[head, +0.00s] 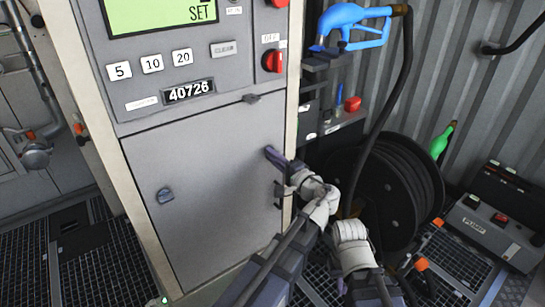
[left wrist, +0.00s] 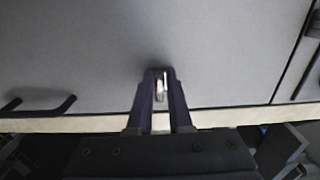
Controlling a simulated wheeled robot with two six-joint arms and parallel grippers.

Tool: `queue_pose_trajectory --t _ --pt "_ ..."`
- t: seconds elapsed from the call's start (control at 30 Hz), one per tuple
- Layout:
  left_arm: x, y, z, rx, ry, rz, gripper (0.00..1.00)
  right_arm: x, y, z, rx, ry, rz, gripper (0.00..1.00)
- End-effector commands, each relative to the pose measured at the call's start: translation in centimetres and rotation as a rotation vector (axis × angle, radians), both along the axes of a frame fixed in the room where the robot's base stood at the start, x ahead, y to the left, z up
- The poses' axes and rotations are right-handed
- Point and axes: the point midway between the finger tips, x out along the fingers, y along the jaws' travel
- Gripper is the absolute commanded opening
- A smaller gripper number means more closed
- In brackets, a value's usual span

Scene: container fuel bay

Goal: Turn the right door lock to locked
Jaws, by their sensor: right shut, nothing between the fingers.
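The grey cabinet door (head: 215,190) fills the middle of the head view. My left gripper (head: 270,153) is at the upper right part of the door. It covers the right door lock in the head view. In the left wrist view, its two fingertips (left wrist: 161,76) are close together against the door face, with a small bright piece, seemingly the right door lock (left wrist: 161,88), between them. How far that lock is turned cannot be told. Another lock (head: 165,195) sits on the left side of the door. My right arm shows beside the left one, but its fingers are hidden.
A dark handle (left wrist: 40,105) is on the door's right edge beside my left gripper. A control panel with a red switch (head: 272,61) is above. A blue fuel nozzle (head: 350,22), a black hose reel (head: 405,180) and a pump box (head: 490,230) stand to the right.

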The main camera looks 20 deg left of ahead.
Motion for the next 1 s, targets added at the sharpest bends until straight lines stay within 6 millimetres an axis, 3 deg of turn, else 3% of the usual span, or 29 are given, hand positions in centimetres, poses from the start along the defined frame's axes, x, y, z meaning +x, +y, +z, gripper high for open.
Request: queue_pose_trajectory --t 0.03,0.23,1.0 --pt "0.58 -0.24 0.39 0.012 -0.004 -0.009 0.22 0.00 0.00 0.13 0.000 0.000 0.000 0.00" --pt "0.38 -0.13 0.28 0.010 -0.002 -0.006 0.44 0.00 0.00 0.08 0.000 0.000 0.000 0.00" --pt "-0.09 0.08 0.16 0.007 -0.001 -0.002 0.45 -0.01 0.00 0.03 0.000 0.000 0.000 0.00"
